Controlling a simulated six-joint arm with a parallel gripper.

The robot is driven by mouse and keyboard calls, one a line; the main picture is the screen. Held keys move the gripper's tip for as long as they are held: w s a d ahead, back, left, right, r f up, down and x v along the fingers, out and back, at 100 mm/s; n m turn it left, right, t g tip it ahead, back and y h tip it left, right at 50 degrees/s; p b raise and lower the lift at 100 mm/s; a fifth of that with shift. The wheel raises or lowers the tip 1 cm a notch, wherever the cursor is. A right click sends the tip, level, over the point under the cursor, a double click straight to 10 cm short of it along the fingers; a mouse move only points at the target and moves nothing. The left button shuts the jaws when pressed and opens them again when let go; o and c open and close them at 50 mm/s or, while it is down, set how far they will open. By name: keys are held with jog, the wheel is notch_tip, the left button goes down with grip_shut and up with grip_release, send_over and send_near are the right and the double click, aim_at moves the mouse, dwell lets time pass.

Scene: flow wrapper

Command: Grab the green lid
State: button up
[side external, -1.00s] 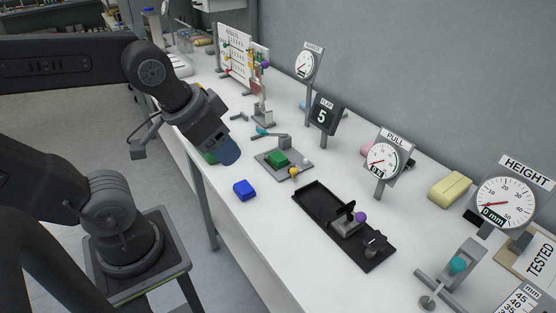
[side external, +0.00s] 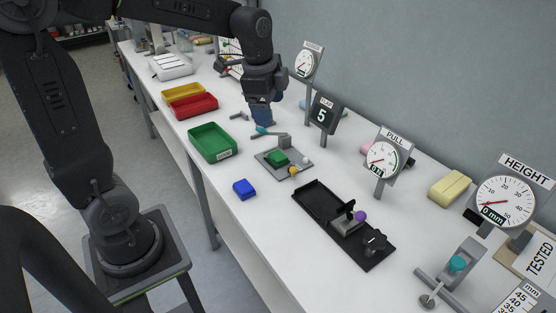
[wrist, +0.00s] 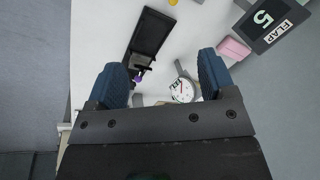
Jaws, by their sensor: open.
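The green lid (side external: 277,158) appears as a small green block on a flat grey plate (side external: 268,168) with a grey lever device, in the middle of the table in the side view. It does not show in the wrist view. My gripper (side external: 262,114) hangs above the table behind the plate, up and slightly left of the green lid in the side view, and apart from it. In the wrist view my blue-padded fingers (wrist: 162,80) are spread wide with nothing between them in their grip.
A blue block (side external: 244,189) lies in front of the plate. A black tray (side external: 318,207) with a purple knob stands to the right. Green (side external: 233,153), red and yellow bins line the left. The flap display (side external: 325,115) and pull gauge (side external: 384,160) stand upright behind.

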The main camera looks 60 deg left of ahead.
aim_at(278, 155)
jog(key=w+a+f+m+g, duration=0.2)
jog(key=w+a+f+m, duration=0.6)
jog(key=w+a+f, duration=0.15)
jog(key=shift+h, duration=0.3)
jog(key=f, duration=1.4)
jog(key=shift+s+a, duration=0.2)
jog(key=shift+r, duration=0.1)
jog(key=c, duration=1)
